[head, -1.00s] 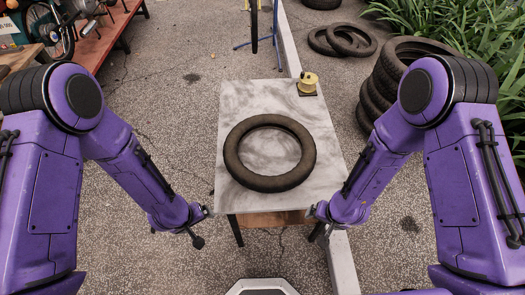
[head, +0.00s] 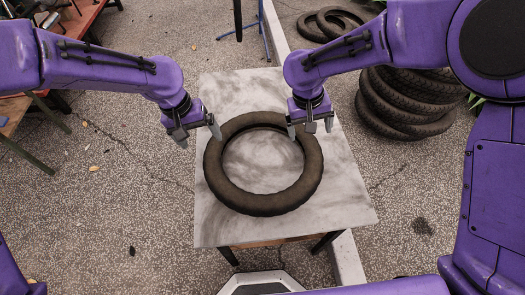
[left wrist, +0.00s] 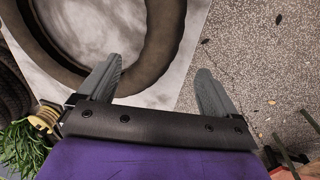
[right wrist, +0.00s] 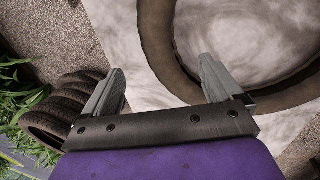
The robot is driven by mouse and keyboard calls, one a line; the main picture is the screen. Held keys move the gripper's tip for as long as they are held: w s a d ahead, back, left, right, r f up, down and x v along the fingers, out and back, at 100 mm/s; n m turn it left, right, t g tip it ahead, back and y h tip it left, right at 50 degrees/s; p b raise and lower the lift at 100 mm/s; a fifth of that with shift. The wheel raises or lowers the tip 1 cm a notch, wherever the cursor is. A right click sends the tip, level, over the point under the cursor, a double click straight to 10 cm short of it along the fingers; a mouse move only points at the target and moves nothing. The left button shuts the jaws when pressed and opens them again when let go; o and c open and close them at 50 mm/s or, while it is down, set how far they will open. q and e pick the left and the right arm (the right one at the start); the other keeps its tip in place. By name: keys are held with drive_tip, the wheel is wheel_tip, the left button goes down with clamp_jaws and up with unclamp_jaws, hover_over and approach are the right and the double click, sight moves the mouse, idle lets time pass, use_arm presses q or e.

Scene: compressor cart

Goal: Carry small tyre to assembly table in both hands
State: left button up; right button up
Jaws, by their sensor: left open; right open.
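A dark tyre (head: 262,203) lies flat on a marble-topped table (head: 355,208). My left gripper (head: 199,136) is open and empty by the tyre's upper left edge. In the left wrist view the tyre (left wrist: 162,40) passes behind one finger, while the other finger is over the ground beyond the table edge. My right gripper (head: 310,129) is open and empty over the tyre's upper right part. In the right wrist view the tyre (right wrist: 155,35) curves through the gap between the fingers, seemingly below them. I cannot tell whether either gripper touches it.
A stack of tyres (head: 405,105) stands on the ground right of the table, with loose tyres (head: 330,20) farther back. A yellow spool-like item (left wrist: 46,117) shows in the left wrist view. A red bench (head: 82,18) is at the upper left.

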sight(211, 156)
use_arm(q)
drive_tip(key=f, duration=0.3)
drive_tip(key=d+f, duration=0.1)
drive_tip(key=f, duration=0.2)
drive_tip(key=s+d+f, duration=0.1)
drive_tip(key=f, duration=0.3)
use_arm(e)
drive_tip(key=f, duration=0.3)
drive_tip(key=d+f, duration=0.1)
drive_tip(key=f, duration=0.2)
drive_tip(key=s+d+f, duration=0.1)
drive_tip(key=f, duration=0.3)
drive_tip(key=shift+r, duration=0.1)
use_arm(q)
drive_tip(key=shift+r, duration=0.1)
clamp_jaws()
use_arm(e)
clamp_jaws()
